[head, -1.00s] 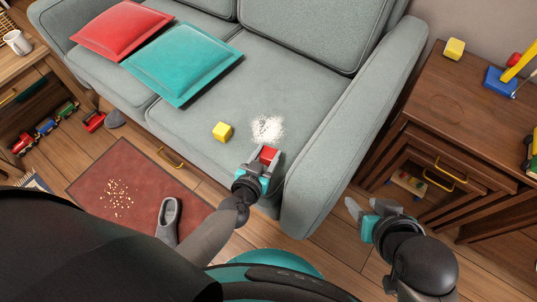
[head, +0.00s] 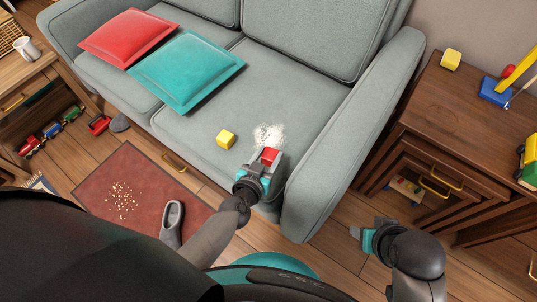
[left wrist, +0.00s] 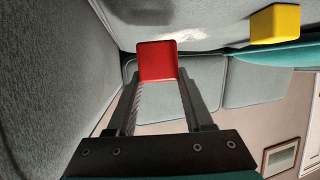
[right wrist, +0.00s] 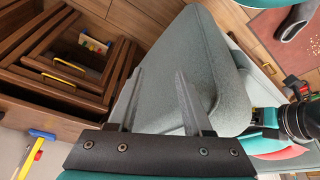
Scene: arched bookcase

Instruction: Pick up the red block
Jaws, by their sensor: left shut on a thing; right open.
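The red block (head: 270,156) is between the fingertips of my left gripper (head: 264,161), over the front part of the grey sofa seat (head: 190,130). In the left wrist view the red block (left wrist: 157,60) sits at the ends of both fingers, and my left gripper (left wrist: 157,80) is shut on it. I cannot tell how far the block is above the cushion. My right gripper (head: 361,232) is off the sofa's right arm, near the wooden cabinet. In the right wrist view my right gripper (right wrist: 160,85) is open with nothing between its fingers.
A yellow block (head: 226,139) and white powder (head: 269,136) are on the seat near the held block. Red (head: 128,37) and teal (head: 185,70) cushions lie further left. The sofa's right arm (head: 355,120) rises beside my left gripper. A shoe (head: 172,222) is on the floor.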

